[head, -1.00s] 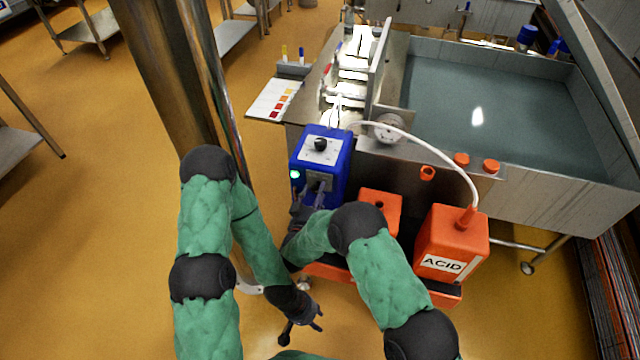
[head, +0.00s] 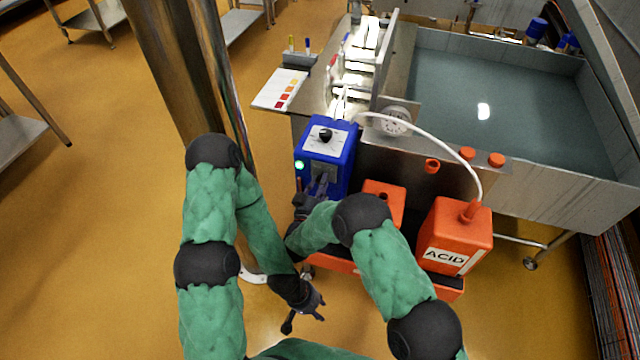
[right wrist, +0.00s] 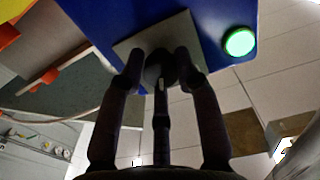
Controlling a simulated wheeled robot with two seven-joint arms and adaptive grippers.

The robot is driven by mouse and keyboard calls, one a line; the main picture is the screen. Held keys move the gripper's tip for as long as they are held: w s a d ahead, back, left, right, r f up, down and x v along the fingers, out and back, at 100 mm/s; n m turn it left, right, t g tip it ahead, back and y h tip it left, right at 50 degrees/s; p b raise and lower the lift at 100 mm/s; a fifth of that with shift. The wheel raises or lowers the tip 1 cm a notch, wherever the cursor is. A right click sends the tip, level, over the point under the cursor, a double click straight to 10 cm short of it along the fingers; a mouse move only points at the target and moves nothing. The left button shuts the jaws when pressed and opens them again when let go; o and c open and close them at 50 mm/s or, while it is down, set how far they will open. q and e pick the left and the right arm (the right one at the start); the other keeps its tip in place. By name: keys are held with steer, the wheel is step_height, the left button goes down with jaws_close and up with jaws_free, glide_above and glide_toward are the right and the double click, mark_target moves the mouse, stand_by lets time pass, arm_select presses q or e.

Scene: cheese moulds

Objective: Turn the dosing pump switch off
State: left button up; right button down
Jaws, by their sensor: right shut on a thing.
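The blue dosing pump (head: 341,154) stands at the centre of the head view, with a black knob (head: 325,135) on its top and a lit green lamp (head: 299,165) on its front. The right wrist view shows the pump's blue face (right wrist: 90,15), the lit green lamp (right wrist: 239,42) and a grey plate (right wrist: 203,52) with a dark switch knob (right wrist: 160,68). My right gripper (head: 318,186) is at the pump's front; in the wrist view its fingers (right wrist: 160,72) are shut on the switch knob, partly hiding it. My left gripper (head: 305,308) hangs low over the floor, away from the pump; its jaw opening is too small to tell.
An orange ACID canister (head: 455,236) and a smaller orange container (head: 384,200) stand right of the pump. A white hose (head: 440,134) arches from the canister to the pump area. A steel vat (head: 500,100) is behind. Open floor lies at left.

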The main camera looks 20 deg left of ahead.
steer(key=n+p, duration=0.1)
steer(key=n, duration=0.9)
steer(key=shift+f+n+p, duration=0.15)
steer(key=shift+n+p, duration=0.15)
steer(key=shift+d, duration=0.1)
stand_by(0.4)
steer(key=c, duration=0.9)
jaws_free()
steer(key=shift+r, duration=0.2)
step_height(320, 180, up, 10)
steer(key=shift+f, duration=0.15)
